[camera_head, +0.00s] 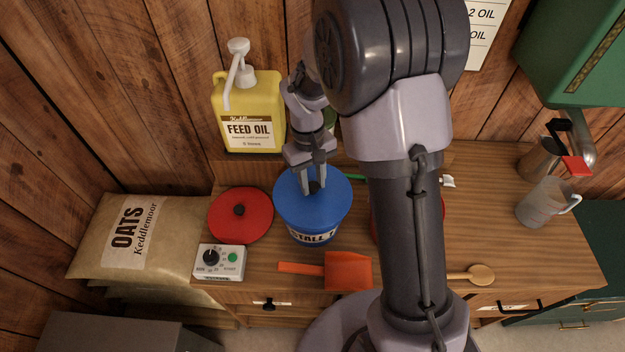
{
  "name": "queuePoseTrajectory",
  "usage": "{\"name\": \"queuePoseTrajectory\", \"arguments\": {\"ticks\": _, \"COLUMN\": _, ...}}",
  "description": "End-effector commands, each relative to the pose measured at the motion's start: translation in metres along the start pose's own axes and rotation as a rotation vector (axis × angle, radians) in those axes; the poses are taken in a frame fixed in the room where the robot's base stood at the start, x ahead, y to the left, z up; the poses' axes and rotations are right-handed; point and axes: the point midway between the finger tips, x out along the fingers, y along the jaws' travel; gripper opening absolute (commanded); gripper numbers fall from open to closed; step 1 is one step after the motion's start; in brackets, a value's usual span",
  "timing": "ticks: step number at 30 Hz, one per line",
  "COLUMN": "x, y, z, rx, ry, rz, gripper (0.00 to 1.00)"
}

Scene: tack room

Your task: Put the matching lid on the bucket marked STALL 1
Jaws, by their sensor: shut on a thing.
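The blue bucket marked STALL 1 (312,238) stands on the wooden bench, its label partly covered from above. A round blue lid (333,203) is over its mouth and hides the inside. I cannot tell whether the lid rests on the rim or is held just above it. My gripper (314,184) points down and is shut on the lid's dark knob at the centre. A red lid (241,222) with a black knob lies flat on the bench to the left of the bucket.
A red object (436,208) is mostly hidden behind my arm. A yellow feed oil jug (249,112) stands behind, a timer box (220,262) and orange scoop (347,270) in front. An oats sack (130,245) is left, a clear jug (542,204) far right.

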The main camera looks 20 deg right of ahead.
Motion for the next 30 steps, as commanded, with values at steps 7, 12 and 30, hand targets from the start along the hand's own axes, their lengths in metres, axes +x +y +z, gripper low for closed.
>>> {"name": "queuePoseTrajectory", "arguments": {"ticks": 7, "x": 0.003, "y": 0.0, "z": 0.0, "rx": 0.0, "ry": 0.0, "rz": 0.0, "gripper": 0.0}}
{"name": "queuePoseTrajectory", "arguments": {"ticks": 12, "x": 0.006, "y": 0.0, "z": -0.001, "rx": 0.0, "ry": 0.0, "rz": 0.0, "gripper": 0.0}}
{"name": "queuePoseTrajectory", "arguments": {"ticks": 30, "x": 0.012, "y": 0.0, "z": -0.002, "rx": 0.0, "ry": 0.0, "rz": 0.0, "gripper": 0.39}}
